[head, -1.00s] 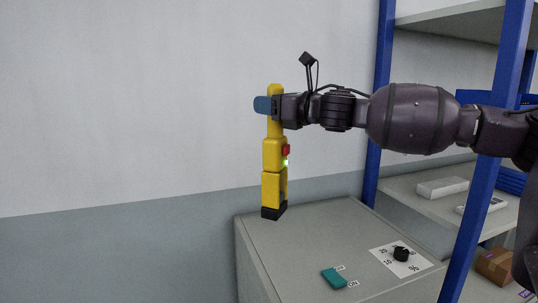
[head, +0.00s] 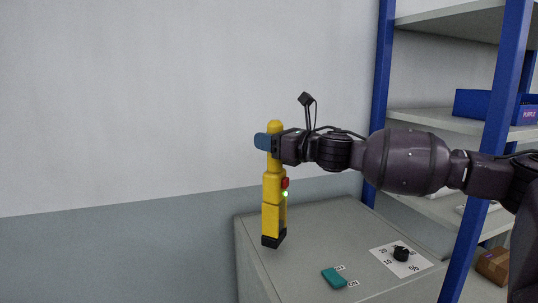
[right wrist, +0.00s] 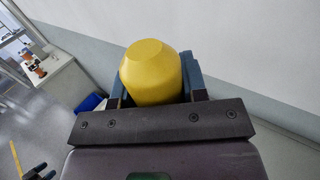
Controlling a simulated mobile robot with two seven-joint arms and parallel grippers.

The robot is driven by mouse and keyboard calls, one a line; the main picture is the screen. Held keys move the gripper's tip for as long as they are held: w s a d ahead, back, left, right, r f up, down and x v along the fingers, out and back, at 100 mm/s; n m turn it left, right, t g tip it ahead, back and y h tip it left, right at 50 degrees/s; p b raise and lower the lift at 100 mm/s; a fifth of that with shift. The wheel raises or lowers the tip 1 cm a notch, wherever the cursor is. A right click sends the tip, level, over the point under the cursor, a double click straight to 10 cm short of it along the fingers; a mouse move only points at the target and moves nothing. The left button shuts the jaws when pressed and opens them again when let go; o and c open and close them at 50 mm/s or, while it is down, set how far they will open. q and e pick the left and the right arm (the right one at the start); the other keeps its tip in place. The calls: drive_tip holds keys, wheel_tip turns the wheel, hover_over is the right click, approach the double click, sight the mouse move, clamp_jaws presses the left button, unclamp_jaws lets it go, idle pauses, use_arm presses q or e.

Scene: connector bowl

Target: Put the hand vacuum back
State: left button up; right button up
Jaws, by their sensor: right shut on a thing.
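The yellow hand vacuum (head: 273,190) hangs upright in the head view, with a black lower end, a red button and a small green light on its side. My right gripper (head: 267,142) is shut on its upper part, arm coming in from the right. In the head view the vacuum's lower end overlaps the left part of the grey cabinet top; I cannot tell whether it touches it. In the right wrist view the vacuum's rounded yellow top (right wrist: 151,72) sits between the blue fingers (right wrist: 158,82). No dock is recognisable. My left gripper is not in the head view.
The grey cabinet top (head: 310,235) carries a teal switch (head: 334,278) and a black dial (head: 401,254) on a white scale. A blue-posted shelf (head: 382,90) stands at the right, with a blue bin (head: 472,103) and a cardboard box (head: 493,265). A plain wall is behind.

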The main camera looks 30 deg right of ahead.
sight(269, 154)
drive_tip(key=shift+f, duration=1.85)
drive_tip(key=o, duration=0.9)
